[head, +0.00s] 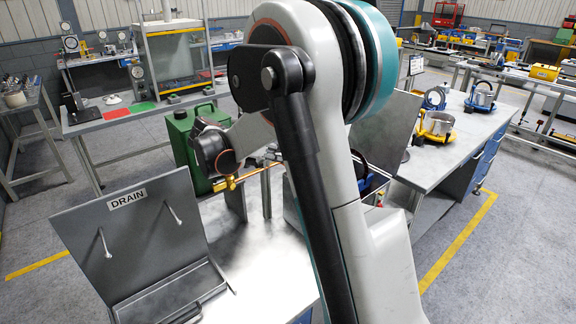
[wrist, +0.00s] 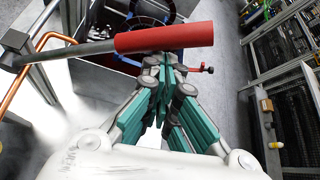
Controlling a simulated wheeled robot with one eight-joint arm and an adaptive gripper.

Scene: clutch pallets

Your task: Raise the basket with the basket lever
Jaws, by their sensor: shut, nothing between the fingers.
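The basket lever shows in the wrist view as a grey metal bar (wrist: 68,52) with a thick red grip (wrist: 165,37), lying nearly level across the upper part. My gripper (wrist: 166,62) is shut and empty, its teal-lined fingers pointing up the picture. Its tips are right by the underside of the red grip; I cannot tell whether they touch. Beyond the grip, a dark round thing (wrist: 150,14) sits in an open tank; it may be the basket, but the grip partly covers it. In the head view my arm hides my gripper and the lever.
In the head view, a drain tray (head: 140,307) with a raised lid marked DRAIN stands at the left. A green can (head: 181,140) and a copper pipe (head: 262,172) are near my arm. Bare tabletop lies beside the tray.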

